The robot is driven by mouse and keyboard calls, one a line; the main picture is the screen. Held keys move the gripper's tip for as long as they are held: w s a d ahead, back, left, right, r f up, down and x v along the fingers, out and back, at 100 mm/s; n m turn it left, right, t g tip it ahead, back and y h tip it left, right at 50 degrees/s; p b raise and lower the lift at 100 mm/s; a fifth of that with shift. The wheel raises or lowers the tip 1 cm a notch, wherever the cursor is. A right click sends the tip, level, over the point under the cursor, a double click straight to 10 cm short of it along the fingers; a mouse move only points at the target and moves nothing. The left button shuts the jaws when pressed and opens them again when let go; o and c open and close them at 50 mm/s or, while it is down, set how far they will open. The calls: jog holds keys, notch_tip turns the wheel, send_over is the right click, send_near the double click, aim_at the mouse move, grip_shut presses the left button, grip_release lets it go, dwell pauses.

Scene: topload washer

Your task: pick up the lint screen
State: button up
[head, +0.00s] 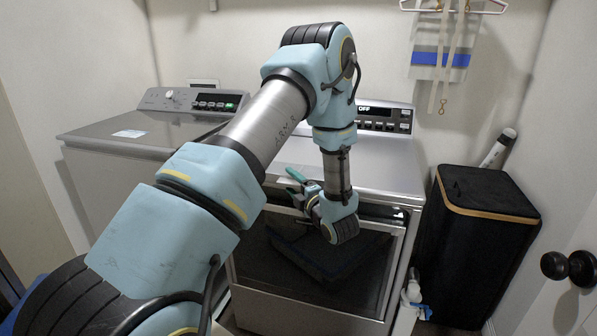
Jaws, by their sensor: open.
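I cannot make out the lint screen in the head view; it may be hidden behind my arm or too small to tell. My gripper (297,184) is at the front of the right-hand machine (378,172), near its top front edge. Its teal fingers point left and look apart, with nothing visible between them. My wrist hangs in front of the machine's upper front, and my arm covers part of its top and control panel.
A second machine (95,190) with a lit panel stands at left. A dark hamper (478,235) with a wooden rim stands at right. White bottles (412,294) sit low between hamper and machine. A door knob (570,267) is at far right. A hanger (455,8) hangs above.

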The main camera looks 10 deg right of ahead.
grip_shut()
dwell(0.5)
